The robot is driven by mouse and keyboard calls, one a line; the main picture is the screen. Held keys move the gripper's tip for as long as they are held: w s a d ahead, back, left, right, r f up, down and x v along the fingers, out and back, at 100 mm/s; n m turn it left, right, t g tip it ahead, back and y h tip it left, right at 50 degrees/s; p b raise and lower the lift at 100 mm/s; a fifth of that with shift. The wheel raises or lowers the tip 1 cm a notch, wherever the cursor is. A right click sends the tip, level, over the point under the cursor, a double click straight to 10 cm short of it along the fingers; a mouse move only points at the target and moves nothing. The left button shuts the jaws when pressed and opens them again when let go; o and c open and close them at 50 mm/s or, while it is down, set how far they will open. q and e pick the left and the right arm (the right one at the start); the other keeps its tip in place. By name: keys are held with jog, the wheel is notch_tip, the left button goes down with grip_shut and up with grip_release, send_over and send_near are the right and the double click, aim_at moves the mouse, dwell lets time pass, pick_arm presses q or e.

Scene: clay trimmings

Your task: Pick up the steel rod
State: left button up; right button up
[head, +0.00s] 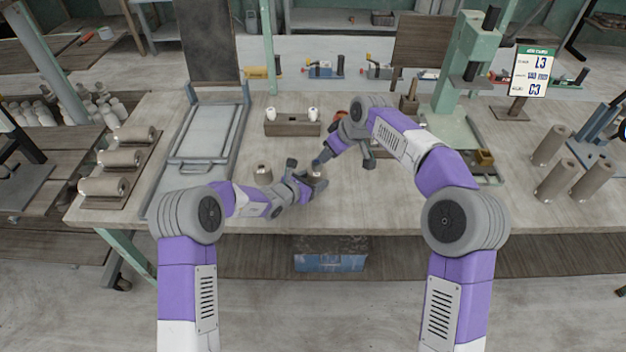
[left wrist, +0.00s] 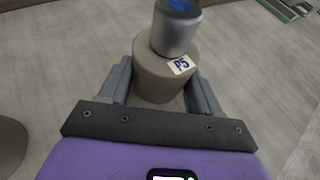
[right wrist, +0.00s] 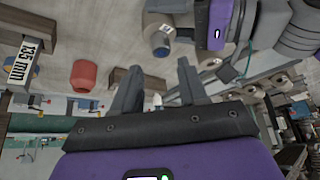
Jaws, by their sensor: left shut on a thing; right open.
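My left gripper (left wrist: 160,88) is shut around a beige cylinder (left wrist: 160,75) with a "P5" label. A short grey metal piece with a blue mark on its end, seemingly the steel rod (left wrist: 176,32), sticks up from the cylinder's top; how deep it sits is hidden. In the right wrist view the rod (right wrist: 160,42) shows end-on, just beyond the fingertips of my right gripper (right wrist: 158,72), which is open and empty. In the head view both grippers meet near the table's front middle, the left one (head: 316,180) low, and the rod is too small to make out.
A second beige cylinder (head: 264,173) stands left of the held one. A wooden block (head: 292,125) with two white pieces is behind. A red object (right wrist: 83,75) is near my right gripper. A metal tray (head: 190,165) lies left; a green press (head: 468,60) and upright cylinders (head: 556,180) stand right.

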jog(key=o, duration=0.4)
jog(key=shift+w+f, duration=0.1)
jog(key=shift+f, duration=0.1)
jog(key=m+t+y, duration=0.2)
jog(key=t+y, duration=0.2)
jog(key=t, duration=0.3)
send_near(313, 162)
jog(key=x, duration=0.6)
jog(key=shift+d+f, duration=0.3)
jog(key=shift+f, duration=0.1)
jog(key=shift+d+x, duration=0.15)
jog(key=shift+x, duration=1.35)
jog(key=shift+d+x, duration=0.15)
jog(key=shift+x, duration=1.35)
